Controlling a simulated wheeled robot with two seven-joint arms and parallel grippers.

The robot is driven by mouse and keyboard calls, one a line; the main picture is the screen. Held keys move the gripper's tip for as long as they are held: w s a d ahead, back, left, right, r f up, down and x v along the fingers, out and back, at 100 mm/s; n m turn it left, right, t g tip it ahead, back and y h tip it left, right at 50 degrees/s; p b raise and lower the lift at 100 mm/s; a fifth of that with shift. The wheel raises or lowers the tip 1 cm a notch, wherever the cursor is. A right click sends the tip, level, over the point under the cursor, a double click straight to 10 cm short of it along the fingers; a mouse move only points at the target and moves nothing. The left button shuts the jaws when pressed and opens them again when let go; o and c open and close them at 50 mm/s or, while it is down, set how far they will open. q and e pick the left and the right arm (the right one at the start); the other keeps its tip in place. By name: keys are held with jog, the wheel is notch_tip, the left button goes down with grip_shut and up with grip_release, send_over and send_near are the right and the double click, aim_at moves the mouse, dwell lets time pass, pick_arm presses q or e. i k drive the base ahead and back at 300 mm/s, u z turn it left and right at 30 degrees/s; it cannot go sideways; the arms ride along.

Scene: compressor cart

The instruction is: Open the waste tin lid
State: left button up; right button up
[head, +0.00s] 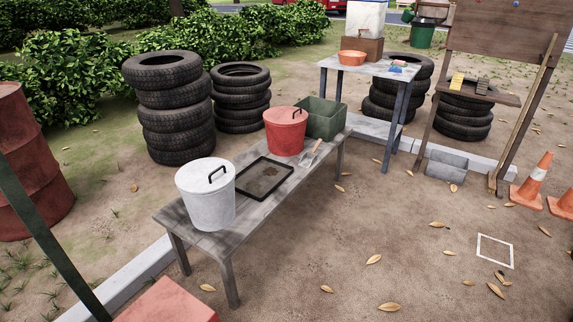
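Two lidded tins stand upright on a low grey wooden bench (215,243). A white tin (207,200) with a black lid handle stands near the bench's near left end. A red tin (285,133) with a black lid handle stands toward the far end. Both lids look seated on their tins. I cannot tell from the picture which one is the waste tin. Neither of my grippers is in view.
A black-rimmed tray (245,191) lies between the tins. A green open box (325,120) stands behind the red tin. Tyre stacks (172,110) stand behind the bench. The ground right of the bench is mostly open, with leaves and a white square outline (495,251).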

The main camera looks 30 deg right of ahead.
aim_at(205, 175)
jog(key=z, duration=1.45)
jog(key=k, duration=0.75)
jog(key=u, duration=0.95)
jog(key=i, duration=1)
